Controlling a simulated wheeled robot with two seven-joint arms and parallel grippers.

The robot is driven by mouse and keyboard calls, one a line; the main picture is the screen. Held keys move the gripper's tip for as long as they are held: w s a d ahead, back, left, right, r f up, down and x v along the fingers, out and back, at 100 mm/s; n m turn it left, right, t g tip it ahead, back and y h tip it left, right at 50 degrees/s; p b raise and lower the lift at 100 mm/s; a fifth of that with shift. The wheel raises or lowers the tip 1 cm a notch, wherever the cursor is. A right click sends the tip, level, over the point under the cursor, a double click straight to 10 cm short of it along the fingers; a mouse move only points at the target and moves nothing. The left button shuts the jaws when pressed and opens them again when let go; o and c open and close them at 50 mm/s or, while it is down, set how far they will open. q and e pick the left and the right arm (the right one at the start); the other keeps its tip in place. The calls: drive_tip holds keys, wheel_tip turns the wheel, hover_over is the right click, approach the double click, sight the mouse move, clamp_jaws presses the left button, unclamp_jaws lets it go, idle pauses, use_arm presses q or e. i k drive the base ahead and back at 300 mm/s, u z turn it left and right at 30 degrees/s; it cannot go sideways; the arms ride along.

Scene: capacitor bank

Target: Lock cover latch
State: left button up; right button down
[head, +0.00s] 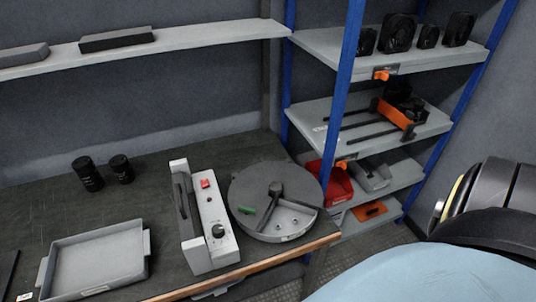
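A white box-shaped device (217,232) stands near the table's front edge, with a red switch (205,184) and a black knob (219,231) on top and a dark handle-like part (182,196) along its left side. To its right is a round grey unit (262,177) with a dark arm-shaped part (271,205) across its top, a small green piece (245,210) and an open-looking front section with small round parts. I cannot tell which part is the cover latch or whether it is locked. Neither of my grippers is in view.
Two black cylinders (88,174) stand at the back of the table. A grey tray (97,262) lies front left. A wall shelf (190,34) runs above. A blue-post rack (346,85) with loaded shelves and a red bin (334,187) stands right of the table.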

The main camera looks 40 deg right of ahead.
sight(247, 210)
drive_tip(key=k, duration=0.3)
drive_tip(key=z, duration=0.75)
drive_tip(key=i, duration=0.5)
